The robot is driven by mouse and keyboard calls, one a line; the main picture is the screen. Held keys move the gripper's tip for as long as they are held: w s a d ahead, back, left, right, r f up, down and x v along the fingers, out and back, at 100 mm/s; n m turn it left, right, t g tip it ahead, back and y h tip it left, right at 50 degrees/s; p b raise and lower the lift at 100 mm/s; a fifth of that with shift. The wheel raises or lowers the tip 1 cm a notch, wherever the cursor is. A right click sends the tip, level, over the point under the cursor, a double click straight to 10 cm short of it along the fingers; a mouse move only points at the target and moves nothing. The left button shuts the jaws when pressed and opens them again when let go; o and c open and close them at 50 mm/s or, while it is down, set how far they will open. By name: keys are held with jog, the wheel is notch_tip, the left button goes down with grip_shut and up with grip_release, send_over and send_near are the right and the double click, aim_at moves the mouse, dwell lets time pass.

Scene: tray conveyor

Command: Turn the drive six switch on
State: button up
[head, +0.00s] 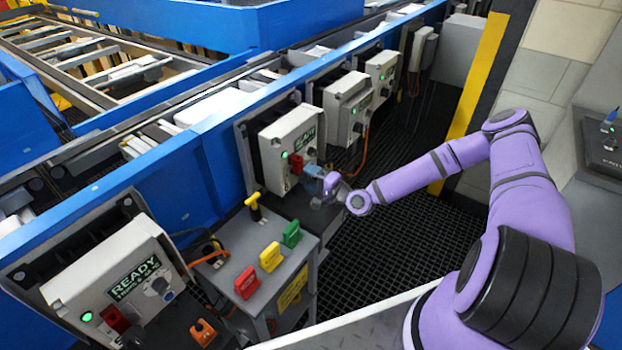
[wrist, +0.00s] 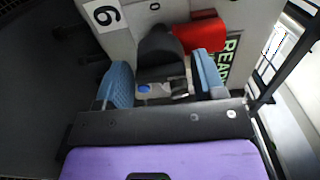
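My gripper (wrist: 163,70) is open, with one blue finger on each side of the knob. Narrow gaps seem to show; I cannot tell if either finger touches it. In the head view my gripper (head: 322,182) is at the front of the box (head: 290,140) with a lit green lamp and a READY sign, and hides its knob.
A red block (wrist: 202,32) sits on the box face, close beside the knob and right finger. A grey stand (head: 262,290) with red, yellow and green tags is left of my gripper in the head view. Similar boxes (head: 347,105) line the blue conveyor rail (head: 180,165).

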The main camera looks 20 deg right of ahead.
jog(key=shift+o, duration=0.4)
jog(key=v, duration=1)
jog(key=shift+s+d, duration=0.25)
jog(key=shift+s, duration=0.05)
